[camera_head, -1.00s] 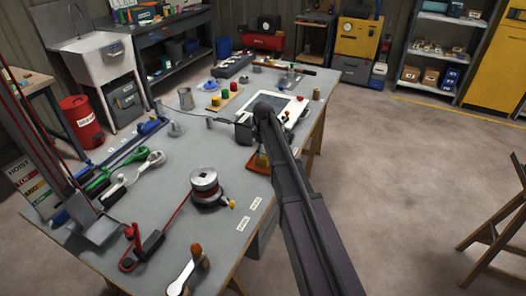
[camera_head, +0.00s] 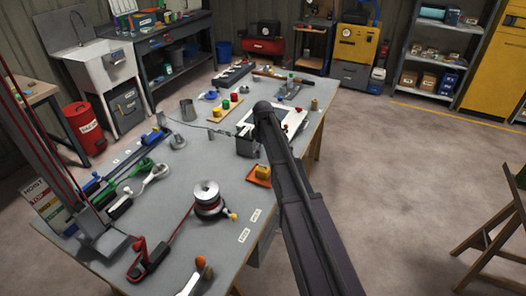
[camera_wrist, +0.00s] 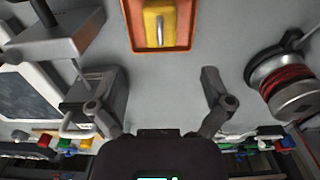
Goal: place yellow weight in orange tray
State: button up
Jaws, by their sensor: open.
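The yellow weight (camera_head: 263,171) sits inside the orange tray (camera_head: 252,180) on the workbench, by its right edge. In the wrist view the yellow weight (camera_wrist: 152,22), with a metal handle on top, is within the walls of the orange tray (camera_wrist: 162,49); the top of both is cut off by the picture edge. My gripper (camera_wrist: 160,88) is open and empty in the wrist view, its fingers spread apart and clear of the weight and tray. In the head view my arm hides most of the gripper.
A spool with red line (camera_head: 208,198) stands left of the tray, also in the wrist view (camera_wrist: 283,82). A white-framed dark panel (camera_head: 290,122) lies beyond my arm. A board with coloured pieces (camera_head: 224,106) lies farther back. Bare bench lies around the tray's left side.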

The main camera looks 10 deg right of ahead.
dwell(0.7)
jog(key=s+m, duration=1)
jog(key=s, duration=1.9)
jog(key=shift+m, duration=0.4)
